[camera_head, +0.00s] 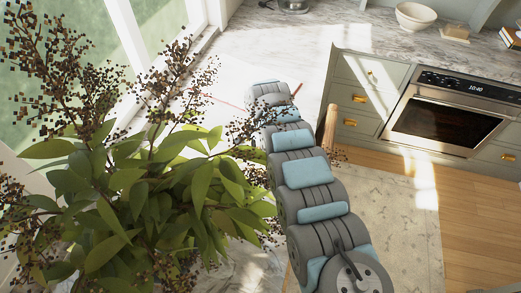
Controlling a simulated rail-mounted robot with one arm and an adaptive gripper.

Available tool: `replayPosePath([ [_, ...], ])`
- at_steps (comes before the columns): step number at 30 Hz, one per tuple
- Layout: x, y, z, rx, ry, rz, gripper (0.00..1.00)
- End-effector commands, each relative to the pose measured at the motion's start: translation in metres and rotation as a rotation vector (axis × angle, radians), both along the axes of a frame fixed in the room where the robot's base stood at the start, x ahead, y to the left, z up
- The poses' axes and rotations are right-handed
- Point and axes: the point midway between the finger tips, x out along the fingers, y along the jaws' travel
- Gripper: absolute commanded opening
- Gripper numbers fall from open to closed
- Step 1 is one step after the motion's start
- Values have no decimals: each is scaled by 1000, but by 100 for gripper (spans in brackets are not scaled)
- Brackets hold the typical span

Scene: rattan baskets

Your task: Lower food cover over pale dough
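I cannot make out the food cover or the pale dough in the head view. My grey and blue arm runs up through the middle of the picture, and its fingers do not show. Leafy branches and the arm hide much of the lower left and centre.
A large leafy plant with dark berries (130,180) fills the left, close beside my arm. A bright marble counter (260,50) lies behind. A white bowl (416,16) stands on it at the upper right. An oven (446,118) sits among grey-green cabinets. A rug (385,205) covers the wooden floor.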

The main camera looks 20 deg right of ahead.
Motion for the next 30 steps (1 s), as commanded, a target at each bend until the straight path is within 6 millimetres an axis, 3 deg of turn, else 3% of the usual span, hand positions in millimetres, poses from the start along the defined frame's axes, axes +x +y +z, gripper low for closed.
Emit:
replayPosePath([
  [18, 1, 0, 99, 0, -2, -1, 49],
  [24, 1, 0, 115, 0, -3, -1, 49],
  [30, 0, 0, 118, 0, -1, 0, 49],
])
